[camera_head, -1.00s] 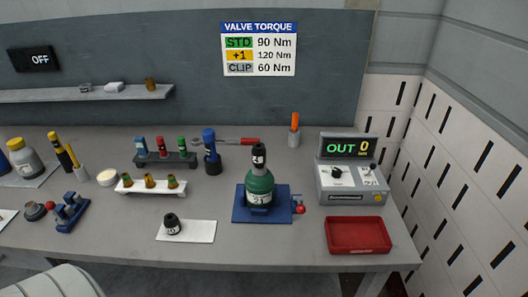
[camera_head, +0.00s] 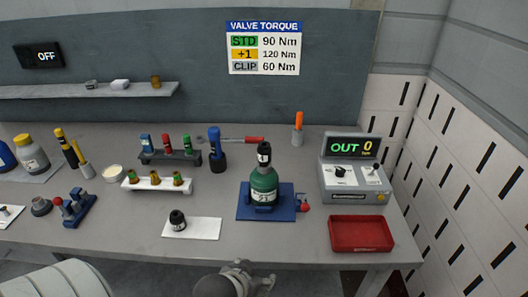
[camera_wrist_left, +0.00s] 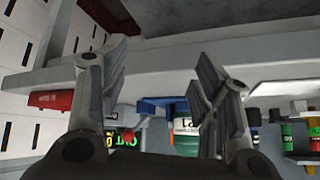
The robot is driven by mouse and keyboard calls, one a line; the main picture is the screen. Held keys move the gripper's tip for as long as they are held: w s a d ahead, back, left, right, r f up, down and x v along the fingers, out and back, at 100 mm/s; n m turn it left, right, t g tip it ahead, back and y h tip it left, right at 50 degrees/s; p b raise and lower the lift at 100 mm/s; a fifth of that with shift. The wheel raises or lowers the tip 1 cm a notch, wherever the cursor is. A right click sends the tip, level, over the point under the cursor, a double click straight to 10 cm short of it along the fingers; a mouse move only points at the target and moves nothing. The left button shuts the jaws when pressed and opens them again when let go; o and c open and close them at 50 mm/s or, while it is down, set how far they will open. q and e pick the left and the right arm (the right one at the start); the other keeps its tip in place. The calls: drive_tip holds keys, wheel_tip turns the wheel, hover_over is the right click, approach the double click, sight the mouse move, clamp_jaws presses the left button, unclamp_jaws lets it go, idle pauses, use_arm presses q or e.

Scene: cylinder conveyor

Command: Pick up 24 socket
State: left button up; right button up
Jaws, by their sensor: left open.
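One black socket (camera_head: 177,220) stands on a white mat (camera_head: 205,229) at the front of the bench; its markings are too small to read. Another black socket-like piece (camera_head: 264,153) with a white mark sits on top of the green cylinder (camera_head: 263,186), which stands on a blue base (camera_head: 246,209). I cannot tell which one is marked 24. My left gripper (camera_head: 252,275) shows at the bottom edge of the head view, in front of the bench and below the mat. In the left wrist view the left gripper (camera_wrist_left: 163,55) is open and empty. My right gripper is out of view.
A red tray (camera_head: 360,248) lies at the front right below the readout box (camera_head: 354,185). Coloured tools stand in a dark rack (camera_head: 169,158), and brass-coloured pieces sit in a white rack (camera_head: 157,185). Bare bench lies around the white mat.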

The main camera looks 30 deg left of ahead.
use_arm(q)
drive_tip(key=w+a+r+n+t+y, duration=0.3)
drive_tip(key=w+a+r+t, duration=0.2)
drive_tip(key=w+r, duration=0.45)
drive_tip(key=n+t+y, duration=0.1)
drive_tip(key=t+y, duration=0.2)
drive_tip(key=t, duration=0.1)
approach(263, 152)
drive_tip(key=w, duration=0.2)
drive_tip(key=x, duration=0.2)
drive_tip(key=p+x, duration=0.1)
drive_tip(key=x, duration=0.1)
drive_tip(key=shift+a+r, duration=0.15)
drive_tip(key=shift+a, duration=0.3)
drive_tip(key=shift+w+a+p, duration=0.2)
drive_tip(key=shift+w+p, duration=0.1)
drive_tip(key=shift+w, duration=0.1)
drive_tip(key=shift+w+a+r+p, duration=0.1)
drive_tip(key=shift+w+a+p, duration=0.15)
drive_tip(key=shift+w+p, duration=0.25)
drive_tip(key=p+x, duration=0.1)
drive_tip(key=x, duration=0.2)
drive_tip(key=shift+w+a+f, duration=0.15)
drive_tip(key=shift+w+f, duration=0.1)
drive_tip(key=shift+w, duration=0.2)
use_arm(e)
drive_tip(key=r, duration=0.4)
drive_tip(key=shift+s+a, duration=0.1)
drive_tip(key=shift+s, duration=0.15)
